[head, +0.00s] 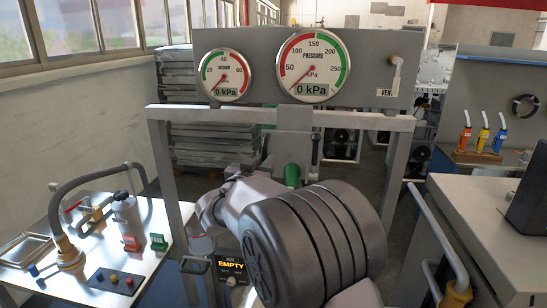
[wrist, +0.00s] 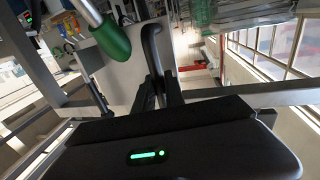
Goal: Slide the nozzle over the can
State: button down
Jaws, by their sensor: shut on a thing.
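In the wrist view, my gripper (wrist: 159,92) is shut on a dark grey curved handle (wrist: 152,42), which stands up between its fingers and hooks over at the top. A green, round-ended piece on a grey tube (wrist: 112,38), perhaps the nozzle, shows to the left, apart from the fingers. A green piece also shows in the head view (head: 292,175), below the gauge panel and behind my arm. My arm hides the gripper's grip there. A grey bottle-like can (head: 125,214) with a dark top stands on the left table; I cannot tell if it is the task's can.
The gauge panel (head: 370,68) has two dials, both reading 0 kPa, on a grey frame (head: 160,170). A small display (head: 231,268) reads EMPTY. The left table (head: 75,265) carries a hose (head: 65,200) and push-buttons. A grey cabinet (head: 480,225) stands at right.

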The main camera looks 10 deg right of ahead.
jog(key=a, duration=0.1)
jog(key=w+a+p, duration=0.1)
jog(key=a, duration=0.1)
jog(key=a+p, duration=0.1)
jog(key=a, duration=0.1)
jog(key=shift+w+a, duration=0.2)
jog(key=shift+w, duration=0.2)
jog(key=c, duration=1.4)
grip_release()
jog(key=p+v, duration=0.1)
jog(key=v, duration=1.6)
jog(key=shift+s+a, duration=0.15)
